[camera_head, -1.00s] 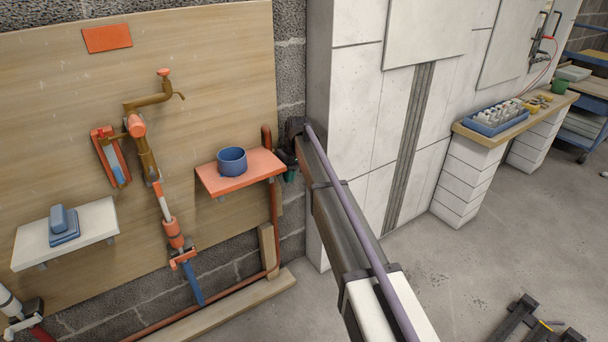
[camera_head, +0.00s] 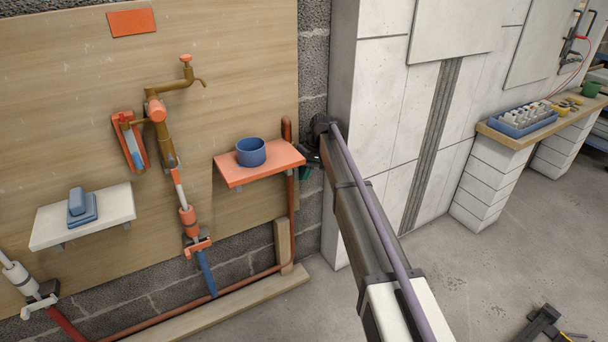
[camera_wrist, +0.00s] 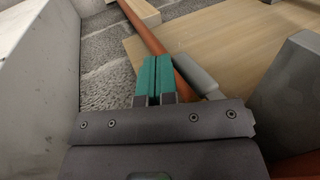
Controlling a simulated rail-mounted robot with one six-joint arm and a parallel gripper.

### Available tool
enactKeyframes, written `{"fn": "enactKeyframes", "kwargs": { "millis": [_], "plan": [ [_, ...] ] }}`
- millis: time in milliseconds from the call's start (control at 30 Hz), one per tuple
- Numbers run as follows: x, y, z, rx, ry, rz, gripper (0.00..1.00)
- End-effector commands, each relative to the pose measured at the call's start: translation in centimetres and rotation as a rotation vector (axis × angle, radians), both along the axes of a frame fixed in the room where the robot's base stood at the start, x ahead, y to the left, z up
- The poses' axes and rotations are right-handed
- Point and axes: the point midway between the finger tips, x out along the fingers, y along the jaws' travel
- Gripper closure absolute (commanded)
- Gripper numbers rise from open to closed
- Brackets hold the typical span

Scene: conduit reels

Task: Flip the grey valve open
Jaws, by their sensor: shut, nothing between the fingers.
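A pale grey valve with a light handle (camera_head: 40,303) sits at the lower left of the wooden board in the head view, on a pipe that is white above and red below.
The orange shelf (camera_head: 230,174) holds a blue cup (camera_head: 251,152). A white shelf (camera_head: 112,207) holds a blue block (camera_head: 80,208). A white wall (camera_head: 384,130) rises right of my gripper.

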Motion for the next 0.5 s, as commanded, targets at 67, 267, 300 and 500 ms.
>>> {"fn": "enactKeyframes", "kwargs": {
  "millis": [67,267,300,500],
  "plan": [
    [0.0,0.0,0.0,0.0,0.0,0.0,1.0],
    [0.2,-0.3,1.2,0.0,0.0,0.0,1.0],
    [0.3,-0.5,1.8,0.0,0.0,0.0,1.0],
    [1.0,-1.7,5.6,0.0,0.0,-0.001,1.0]
  ]
}}
